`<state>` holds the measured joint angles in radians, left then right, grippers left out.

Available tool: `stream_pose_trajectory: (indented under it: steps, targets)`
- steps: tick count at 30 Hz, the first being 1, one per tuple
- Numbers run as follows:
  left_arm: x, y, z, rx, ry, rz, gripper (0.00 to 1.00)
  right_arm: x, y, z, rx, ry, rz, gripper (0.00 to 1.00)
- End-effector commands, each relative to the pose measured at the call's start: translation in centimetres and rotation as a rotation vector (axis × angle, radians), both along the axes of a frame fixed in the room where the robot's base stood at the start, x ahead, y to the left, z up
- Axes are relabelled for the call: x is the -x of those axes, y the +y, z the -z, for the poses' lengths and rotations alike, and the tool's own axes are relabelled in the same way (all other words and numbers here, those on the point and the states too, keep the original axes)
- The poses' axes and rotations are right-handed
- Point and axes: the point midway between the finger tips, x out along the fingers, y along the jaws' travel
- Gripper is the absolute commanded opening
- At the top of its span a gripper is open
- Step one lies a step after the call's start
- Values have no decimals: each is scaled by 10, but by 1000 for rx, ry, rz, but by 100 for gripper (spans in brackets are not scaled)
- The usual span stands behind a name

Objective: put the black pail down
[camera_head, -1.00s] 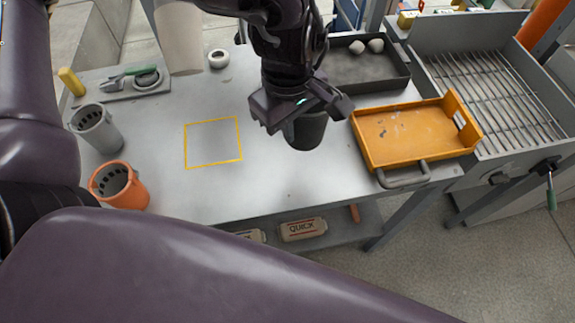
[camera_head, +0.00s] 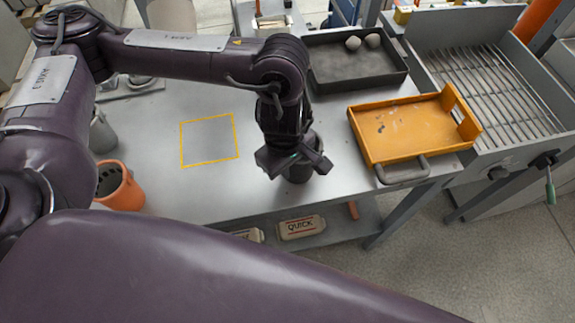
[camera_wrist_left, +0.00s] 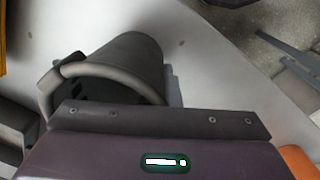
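The black pail (camera_head: 300,174) is at my left gripper (camera_head: 294,163), over the front part of the grey table, right of the yellow outlined square (camera_head: 182,145). The gripper's fingers are around the pail's upper part and hide much of it in the head view. The left wrist view shows the pail's dark side (camera_wrist_left: 135,58) and its curved handle close in front of the palm. I cannot tell whether its base touches the table. My right gripper is not in view.
An orange tray (camera_head: 398,147) lies to the right, with a black tray (camera_head: 345,75) behind it. A grey cup (camera_head: 102,133) and an orange pail (camera_head: 122,192) stand at the left. The outlined square is empty. Boxes (camera_head: 300,227) sit on the lower shelf.

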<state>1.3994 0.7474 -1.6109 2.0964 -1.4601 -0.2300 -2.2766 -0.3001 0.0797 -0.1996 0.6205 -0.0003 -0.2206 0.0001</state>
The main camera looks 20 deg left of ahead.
Motion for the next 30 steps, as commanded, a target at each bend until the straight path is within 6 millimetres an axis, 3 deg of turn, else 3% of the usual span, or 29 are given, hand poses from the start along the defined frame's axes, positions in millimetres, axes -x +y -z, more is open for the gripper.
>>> stream_pose_trajectory:
  steps: [11,16,25,30]
  targets:
    - [0,0,5,0,-1,0,0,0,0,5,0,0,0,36]
    - [0,0,3,0,-1,0,24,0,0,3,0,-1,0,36]
    - [-1,0,1,0,-1,0,24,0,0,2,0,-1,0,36]
    - [-1,0,-12,0,-5,2,24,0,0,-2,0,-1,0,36]
